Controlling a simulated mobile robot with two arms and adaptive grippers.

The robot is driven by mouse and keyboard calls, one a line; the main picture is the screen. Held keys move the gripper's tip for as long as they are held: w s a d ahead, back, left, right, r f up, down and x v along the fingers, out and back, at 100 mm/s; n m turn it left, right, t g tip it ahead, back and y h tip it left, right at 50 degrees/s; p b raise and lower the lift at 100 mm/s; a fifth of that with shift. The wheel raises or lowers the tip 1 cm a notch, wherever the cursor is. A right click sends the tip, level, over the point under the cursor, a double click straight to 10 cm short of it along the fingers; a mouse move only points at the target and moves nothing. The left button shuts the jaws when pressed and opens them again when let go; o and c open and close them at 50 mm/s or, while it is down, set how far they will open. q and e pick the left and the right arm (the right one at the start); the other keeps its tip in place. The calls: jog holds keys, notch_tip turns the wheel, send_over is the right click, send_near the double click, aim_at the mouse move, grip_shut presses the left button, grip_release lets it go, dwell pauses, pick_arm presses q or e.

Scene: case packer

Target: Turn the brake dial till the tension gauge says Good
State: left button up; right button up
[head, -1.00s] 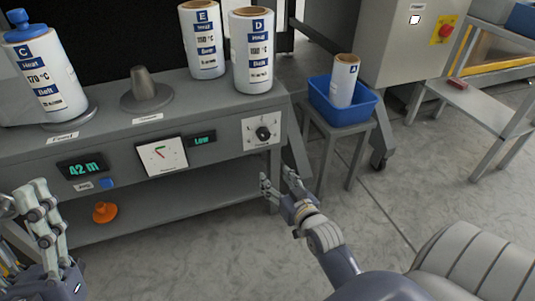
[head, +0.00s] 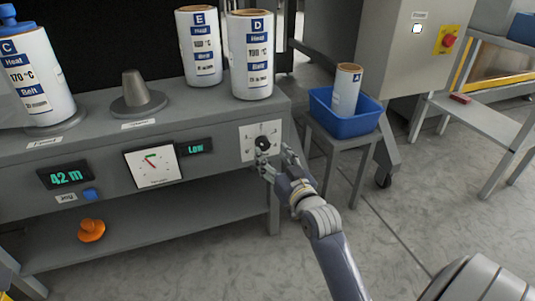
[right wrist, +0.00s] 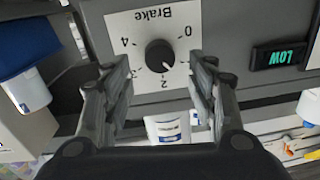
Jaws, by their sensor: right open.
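The black brake dial (head: 262,143) sits on a white plate on the bench front. In the right wrist view the dial (right wrist: 160,54) is on a plate marked Brake with numbers 0 to 4, and its pointer lies between 1 and 2. The tension gauge (head: 154,165) has a needle tilted up and left, and the display (head: 196,147) beside it reads Low. My right gripper (head: 274,160) is open just in front of the dial. In the right wrist view its fingers (right wrist: 160,85) are spread to either side, below the dial and apart from it. My left gripper is out of view.
Labelled rolls C (head: 32,75), E (head: 200,48) and D (head: 250,55) stand on the bench (head: 90,137). A blue bin (head: 345,122) with a roll stands on a stool at right. An orange part (head: 91,230) lies on the lower shelf.

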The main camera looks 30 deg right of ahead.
aim_at(265, 145)
jog(key=shift+w+d+b, duration=0.2)
jog(key=shift+w+b, duration=0.1)
jog(key=shift+w, duration=0.65)
jog(key=shift+w+d+b, duration=0.15)
jog(key=shift+w+b, duration=0.15)
jog(key=shift+w, duration=0.65)
jog(key=c, duration=1.1)
